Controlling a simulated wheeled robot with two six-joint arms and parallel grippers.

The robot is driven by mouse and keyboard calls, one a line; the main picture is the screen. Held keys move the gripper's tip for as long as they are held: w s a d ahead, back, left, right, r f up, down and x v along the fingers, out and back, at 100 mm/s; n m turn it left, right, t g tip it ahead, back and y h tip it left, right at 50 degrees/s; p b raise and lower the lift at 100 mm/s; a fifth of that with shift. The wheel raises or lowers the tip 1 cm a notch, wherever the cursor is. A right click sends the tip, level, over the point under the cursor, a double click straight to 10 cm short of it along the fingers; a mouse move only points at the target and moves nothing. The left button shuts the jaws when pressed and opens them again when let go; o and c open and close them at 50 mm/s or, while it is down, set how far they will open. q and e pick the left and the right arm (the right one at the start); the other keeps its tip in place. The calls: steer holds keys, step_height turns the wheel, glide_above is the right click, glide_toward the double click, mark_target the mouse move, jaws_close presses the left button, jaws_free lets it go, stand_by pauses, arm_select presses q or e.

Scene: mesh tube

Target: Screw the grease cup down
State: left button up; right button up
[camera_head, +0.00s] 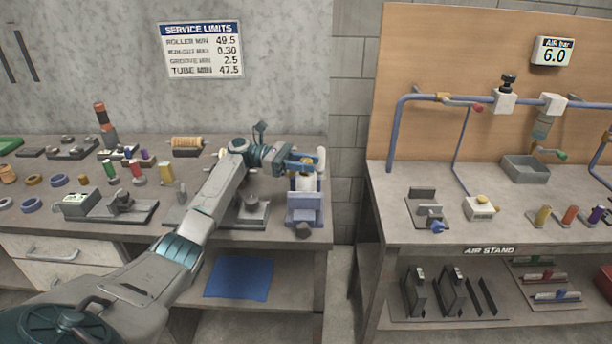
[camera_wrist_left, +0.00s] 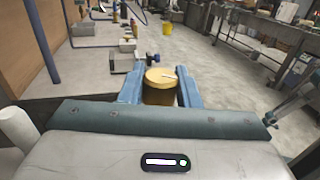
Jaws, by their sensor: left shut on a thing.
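The grease cup (camera_wrist_left: 159,78) is a yellow-brown cylinder with a flat yellow top that carries a small pale mark. It stands between the two blue fingers of my left gripper (camera_wrist_left: 160,95) in the left wrist view. In the head view my left gripper (camera_head: 303,164) is over the right end of the left bench, shut on the cup. Directly below is a blue-grey vise-like holder (camera_head: 304,213). The gripper hides most of the cup and its lower end, so I cannot tell how far it is seated.
The left bench (camera_head: 215,228) carries several coloured cylinders, rings and metal fixtures left of my arm. A blue cloth (camera_head: 239,278) lies on the shelf below. A gap separates it from the air stand (camera_head: 480,250), which bears blue pipes and a grey bin (camera_head: 527,168).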

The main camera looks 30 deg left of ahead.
arm_select(q)
steer(key=shift+f+m+g+b, duration=0.15)
steer(key=shift+m+g+b, duration=0.45)
steer(key=shift+g, duration=0.3)
steer(key=shift+m+g+h+b, duration=0.4)
steer(key=shift+m+g+b, duration=0.1)
steer(key=shift+g, duration=0.4)
arm_select(e)
steer(key=shift+w+f, duration=0.25)
steer(key=shift+f, duration=0.35)
steer(key=shift+w+f, duration=0.25)
steer(key=shift+f, duration=0.35)
arm_select(q)
steer(key=o, duration=1)
steer(key=shift+c, duration=0.2)
arm_select(e)
steer(key=shift+s, duration=0.1)
arm_select(q)
steer(key=shift+r, duration=0.2)
